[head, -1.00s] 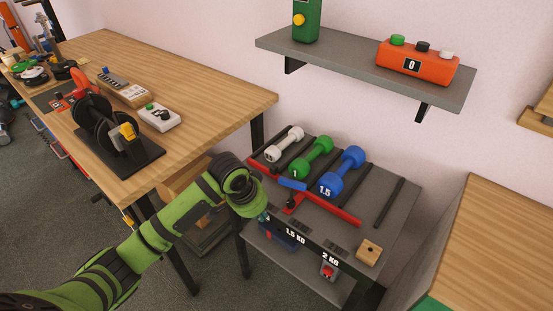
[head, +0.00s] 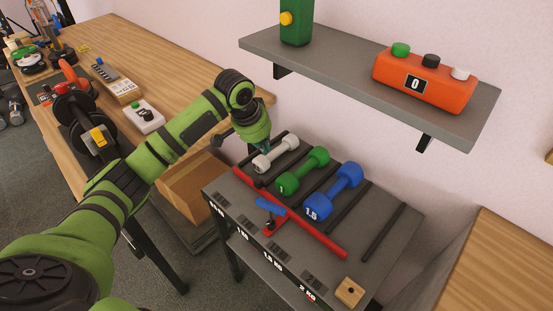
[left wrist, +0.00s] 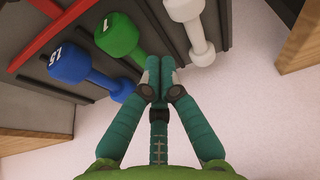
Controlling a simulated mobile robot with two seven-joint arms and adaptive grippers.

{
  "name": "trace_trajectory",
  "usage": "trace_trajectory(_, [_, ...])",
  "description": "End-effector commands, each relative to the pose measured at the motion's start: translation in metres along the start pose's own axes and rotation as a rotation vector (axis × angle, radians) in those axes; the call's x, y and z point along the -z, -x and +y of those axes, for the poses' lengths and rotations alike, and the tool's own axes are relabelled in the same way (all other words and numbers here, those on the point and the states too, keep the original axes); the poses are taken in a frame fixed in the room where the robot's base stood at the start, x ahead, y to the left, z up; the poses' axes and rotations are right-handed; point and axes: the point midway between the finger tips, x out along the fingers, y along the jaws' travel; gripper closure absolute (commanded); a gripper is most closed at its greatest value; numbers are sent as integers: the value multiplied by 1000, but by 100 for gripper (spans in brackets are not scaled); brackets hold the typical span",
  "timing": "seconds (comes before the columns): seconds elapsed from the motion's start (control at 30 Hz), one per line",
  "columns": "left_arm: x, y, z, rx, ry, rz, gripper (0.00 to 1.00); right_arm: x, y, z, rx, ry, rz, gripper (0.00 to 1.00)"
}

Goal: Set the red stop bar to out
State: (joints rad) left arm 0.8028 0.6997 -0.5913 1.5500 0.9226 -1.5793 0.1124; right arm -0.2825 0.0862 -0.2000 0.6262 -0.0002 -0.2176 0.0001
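The red stop bar (head: 318,240) lies across the sloping grey rack, in front of the dumbbells' lower ends. A blue handle (head: 270,206) sits on a short red piece at its middle. Part of the red bar also shows at upper left in the left wrist view (left wrist: 42,35). My left gripper (head: 264,147) is at the rack's back left, by the white dumbbell (head: 275,153), away from the bar. In the left wrist view its fingertips (left wrist: 159,67) are together with nothing seen between them, over the rack's back edge beside the green dumbbell (left wrist: 118,36). My right gripper is not in view.
A green dumbbell (head: 303,172) and a blue dumbbell (head: 332,193) lie between dark dividers. A wooden block (head: 349,291) sits at the rack's front right. A grey shelf (head: 350,80) overhangs behind, carrying an orange box (head: 425,82). A wooden bench (head: 150,70) stands left.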

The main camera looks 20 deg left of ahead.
Motion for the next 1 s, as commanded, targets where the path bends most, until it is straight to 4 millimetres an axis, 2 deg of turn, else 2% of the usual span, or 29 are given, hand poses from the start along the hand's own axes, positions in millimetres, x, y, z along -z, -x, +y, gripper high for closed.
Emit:
trace_trajectory(0.17, [0,-13,1,-2,1,-3,100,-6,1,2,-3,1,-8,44])
trace_trajectory(0.43, [-1,-64,1,-3,1,-4,100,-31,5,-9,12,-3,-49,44])
trace_trajectory(0.67, [-1,-102,1,-1,1,-3,100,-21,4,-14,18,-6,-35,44])
trace_trajectory(0.83, [-20,-91,0,2,-3,-2,100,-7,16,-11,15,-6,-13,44])
trace_trajectory(1.0, [-34,-87,0,1,-2,-1,100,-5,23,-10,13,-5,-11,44])
